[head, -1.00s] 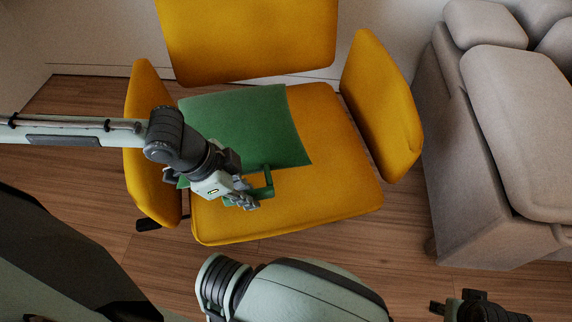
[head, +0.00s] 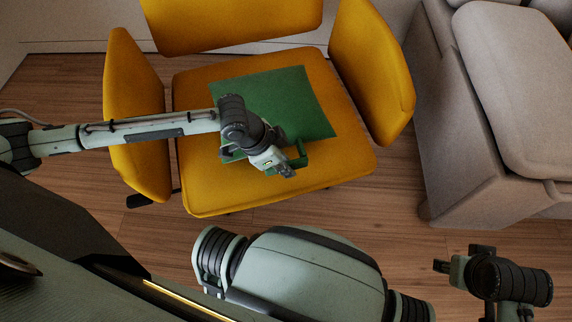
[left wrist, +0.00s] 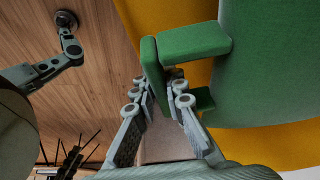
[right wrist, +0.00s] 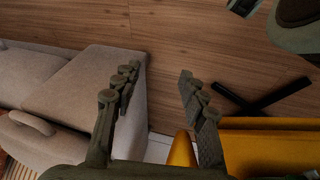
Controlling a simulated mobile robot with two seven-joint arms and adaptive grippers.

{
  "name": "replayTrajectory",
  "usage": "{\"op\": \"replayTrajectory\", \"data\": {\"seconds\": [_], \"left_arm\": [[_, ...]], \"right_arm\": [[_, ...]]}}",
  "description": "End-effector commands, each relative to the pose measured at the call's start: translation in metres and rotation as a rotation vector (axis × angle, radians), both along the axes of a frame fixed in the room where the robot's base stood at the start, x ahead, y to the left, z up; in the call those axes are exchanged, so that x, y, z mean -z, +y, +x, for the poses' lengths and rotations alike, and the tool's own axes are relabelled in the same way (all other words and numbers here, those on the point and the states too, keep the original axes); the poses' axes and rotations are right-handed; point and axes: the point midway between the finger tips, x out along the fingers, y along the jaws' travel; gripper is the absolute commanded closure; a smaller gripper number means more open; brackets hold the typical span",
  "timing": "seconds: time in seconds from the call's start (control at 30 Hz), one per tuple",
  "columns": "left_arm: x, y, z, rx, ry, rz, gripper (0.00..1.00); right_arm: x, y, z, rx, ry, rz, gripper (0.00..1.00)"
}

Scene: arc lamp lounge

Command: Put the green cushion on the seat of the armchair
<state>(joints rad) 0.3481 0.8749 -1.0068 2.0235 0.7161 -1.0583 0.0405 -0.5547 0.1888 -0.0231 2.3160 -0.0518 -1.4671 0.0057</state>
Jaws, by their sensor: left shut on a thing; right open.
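The green cushion (head: 290,100) is over the seat of the yellow armchair (head: 205,190) in the head view. I cannot tell whether it rests on the seat or hangs just above it. A green handle stands out from its near side, and my left gripper (head: 286,170) is shut on it. The left wrist view shows the fingers (left wrist: 160,95) closed about the handle's bar (left wrist: 152,72), with the cushion (left wrist: 270,60) at the right. My right gripper (right wrist: 155,85) is open and empty; in the head view it shows at the lower right, away from the armchair.
A grey-beige sofa (head: 480,110) stands right of the armchair. The armchair's armrests (head: 135,110) rise on both sides of the seat, with its backrest (head: 235,18) behind. Bare wooden floor (head: 400,250) lies between my base and the furniture.

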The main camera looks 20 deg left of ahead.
Motion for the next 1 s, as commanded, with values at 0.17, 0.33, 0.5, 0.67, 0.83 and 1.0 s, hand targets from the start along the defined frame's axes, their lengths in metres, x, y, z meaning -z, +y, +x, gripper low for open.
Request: {"op": "replayTrajectory", "data": {"seconds": [0.17, 0.33, 0.5, 0.67, 0.83, 1.0], "left_arm": [[-0.002, 0.000, 0.001, 0.000, -0.003, 0.000, 1.00], [0.001, 0.000, 0.000, 0.000, -0.001, -0.001, 0.83], [0.001, 0.000, 0.000, 0.000, -0.001, -0.001, 0.68], [0.001, 0.000, 0.000, 0.001, -0.001, -0.001, 0.68], [-0.006, 0.002, 0.000, 0.000, -0.002, 0.001, 0.68], [-0.032, 0.010, -0.007, 0.001, -0.003, 0.001, 0.68]], "right_arm": [[-0.003, -0.001, 0.001, 0.000, -0.005, -0.001, 0.57], [0.000, -0.001, 0.000, 0.001, 0.000, -0.002, 0.57], [0.001, -0.002, 0.000, 0.001, 0.002, -0.002, 0.57], [0.001, -0.001, 0.000, 0.001, 0.002, -0.002, 0.57], [-0.001, -0.001, -0.001, 0.001, 0.002, -0.002, 0.57], [0.011, -0.001, 0.001, 0.002, 0.011, 0.005, 0.57]]}}
